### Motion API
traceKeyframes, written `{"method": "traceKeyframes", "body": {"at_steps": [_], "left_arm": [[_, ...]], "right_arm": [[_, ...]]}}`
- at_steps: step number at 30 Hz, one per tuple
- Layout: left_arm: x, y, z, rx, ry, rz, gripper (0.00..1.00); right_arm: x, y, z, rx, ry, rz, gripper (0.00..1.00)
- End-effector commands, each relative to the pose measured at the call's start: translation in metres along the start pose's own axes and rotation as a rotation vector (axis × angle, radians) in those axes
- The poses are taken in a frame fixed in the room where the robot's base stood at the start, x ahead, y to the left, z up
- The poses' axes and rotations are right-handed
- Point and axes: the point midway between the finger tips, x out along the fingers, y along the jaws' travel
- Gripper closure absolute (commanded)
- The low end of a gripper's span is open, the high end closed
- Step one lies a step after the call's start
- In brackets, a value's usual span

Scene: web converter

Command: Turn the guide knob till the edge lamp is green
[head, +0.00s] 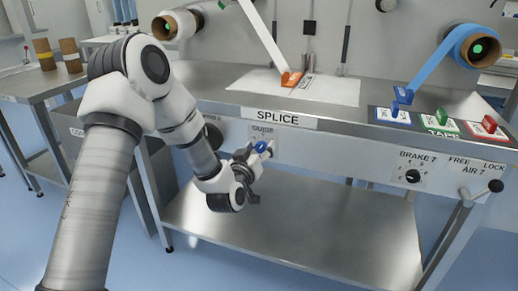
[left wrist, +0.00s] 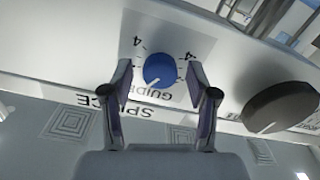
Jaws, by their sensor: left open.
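The guide knob is blue with a white pointer line, on a white plate marked GUIDE; it shows in the left wrist view (left wrist: 158,67) and, small, in the head view (head: 261,146). The plate appears upside down in the left wrist view, and the pointer is towards the word GUIDE, slightly left. My left gripper (left wrist: 160,80) is open, with one finger on each side of the knob; I cannot tell whether they touch it. In the head view my left gripper (head: 256,158) is at the panel, partly hiding the knob. I cannot make out the edge lamp. My right gripper is out of view.
A large dark knob (left wrist: 280,107) is beside the guide plate. The SPLICE table (head: 210,93) is above the panel, with a lower shelf (head: 300,235) beneath. A brake knob (head: 412,176) and a lever (head: 495,186) are to the right.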

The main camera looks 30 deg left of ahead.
Motion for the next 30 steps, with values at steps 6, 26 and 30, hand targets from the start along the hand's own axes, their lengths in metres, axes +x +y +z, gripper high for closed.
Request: {"method": "traceKeyframes", "body": {"at_steps": [6, 26, 30], "left_arm": [[-0.023, 0.000, 0.000, -0.003, -0.003, -0.001, 0.41], [-0.075, 0.000, 0.000, 0.000, 0.000, 0.000, 0.41], [-0.075, 0.000, 0.000, 0.000, 0.000, 0.000, 0.41]], "right_arm": [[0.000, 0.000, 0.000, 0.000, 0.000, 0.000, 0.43], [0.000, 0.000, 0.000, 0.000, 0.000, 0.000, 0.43], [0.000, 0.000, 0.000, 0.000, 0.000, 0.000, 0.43]]}}
